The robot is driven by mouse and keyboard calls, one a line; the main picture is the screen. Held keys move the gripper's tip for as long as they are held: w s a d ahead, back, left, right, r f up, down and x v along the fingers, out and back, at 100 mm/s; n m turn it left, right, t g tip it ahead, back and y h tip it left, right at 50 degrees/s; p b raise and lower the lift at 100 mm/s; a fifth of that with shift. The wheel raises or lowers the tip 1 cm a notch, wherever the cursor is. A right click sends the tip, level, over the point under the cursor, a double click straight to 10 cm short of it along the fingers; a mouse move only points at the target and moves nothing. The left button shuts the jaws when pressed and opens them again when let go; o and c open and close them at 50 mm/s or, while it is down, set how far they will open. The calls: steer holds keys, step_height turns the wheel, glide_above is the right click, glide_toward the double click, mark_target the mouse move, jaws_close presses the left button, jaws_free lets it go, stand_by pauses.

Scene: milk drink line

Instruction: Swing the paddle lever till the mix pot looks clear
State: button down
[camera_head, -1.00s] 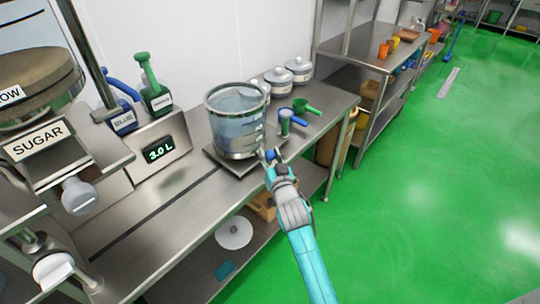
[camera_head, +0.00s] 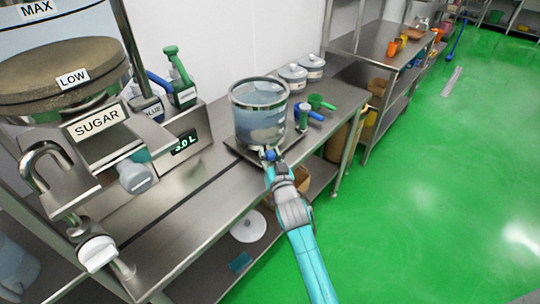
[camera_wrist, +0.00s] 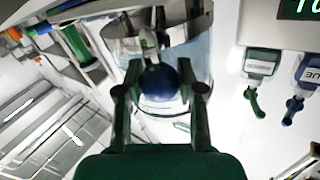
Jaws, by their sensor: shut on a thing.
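The mix pot (camera_head: 258,125) is a clear vessel with metal bands, standing on a flat plate on the steel counter. Its contents look bluish-grey with paler cloudy patches. My gripper (camera_head: 269,155) is at the pot's lower front. In the wrist view my gripper (camera_wrist: 160,88) is shut on the dark blue ball knob (camera_wrist: 158,82) of the paddle lever, with a finger on each side. A grey lever piece (camera_wrist: 149,45) shows above the knob. The rest of the lever is hidden, and the pot (camera_wrist: 195,55) is behind it.
A sugar hopper (camera_head: 97,122) stands at left, near a 3.0 L display (camera_head: 186,142). Blue and green handled dispensers (camera_head: 180,75) are behind. Blue (camera_head: 304,112) and green (camera_head: 320,102) scoops and lidded pots (camera_head: 292,76) are right of the mix pot. Green floor at right is open.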

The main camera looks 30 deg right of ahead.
steer(key=shift+a, duration=0.1)
steer(key=c, duration=0.7)
jaws_free()
steer(key=v, duration=1.2)
